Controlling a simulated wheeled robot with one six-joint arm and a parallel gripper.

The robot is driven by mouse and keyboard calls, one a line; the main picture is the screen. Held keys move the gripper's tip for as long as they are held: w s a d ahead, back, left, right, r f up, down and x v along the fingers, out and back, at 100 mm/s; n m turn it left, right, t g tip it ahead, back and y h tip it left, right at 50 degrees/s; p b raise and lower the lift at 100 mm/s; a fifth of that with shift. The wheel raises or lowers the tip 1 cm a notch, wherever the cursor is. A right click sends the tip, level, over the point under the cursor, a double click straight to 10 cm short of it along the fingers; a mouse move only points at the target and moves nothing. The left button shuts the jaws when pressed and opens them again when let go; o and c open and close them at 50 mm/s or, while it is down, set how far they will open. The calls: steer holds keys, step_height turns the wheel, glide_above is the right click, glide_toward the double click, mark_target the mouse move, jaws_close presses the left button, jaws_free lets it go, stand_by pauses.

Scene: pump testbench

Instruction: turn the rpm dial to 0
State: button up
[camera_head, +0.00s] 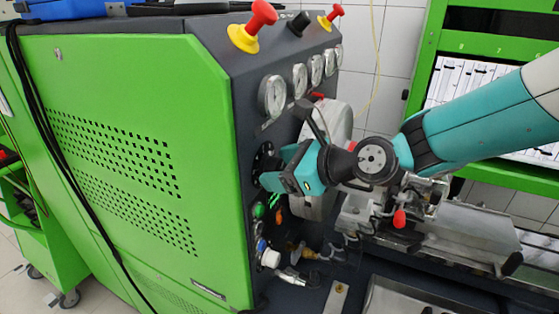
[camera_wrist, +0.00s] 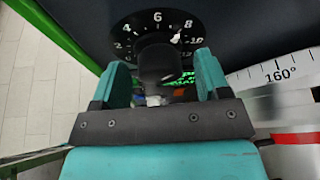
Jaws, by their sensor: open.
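The rpm dial (camera_wrist: 159,62) is a black knob on a round black scale plate (camera_wrist: 157,22) with white numbers; 2, 4, 6, 8 and 10 can be read in the wrist view. My gripper (camera_wrist: 160,75) is open, with one teal finger to the left of the knob and one to the right. Gaps show between the fingers and the knob. In the head view my gripper (camera_head: 268,181) is at the dark panel face, and the scale plate (camera_head: 264,158) shows just above it; the knob is hidden there. A white mark shows near 8; I cannot tell whether it is the pointer.
Pressure gauges (camera_head: 272,96) and red-yellow knobs (camera_head: 252,26) sit above on the panel. A green button (camera_head: 258,210) lies just below my gripper. A silver graduated disc (camera_wrist: 285,85) is close on the right in the wrist view. A green cabinet side (camera_head: 130,150) lies left.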

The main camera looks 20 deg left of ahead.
steer(key=shift+a+f, duration=0.1)
steer(key=shift+a, duration=0.15)
steer(key=c, duration=0.9)
steer(key=shift+w, duration=0.1)
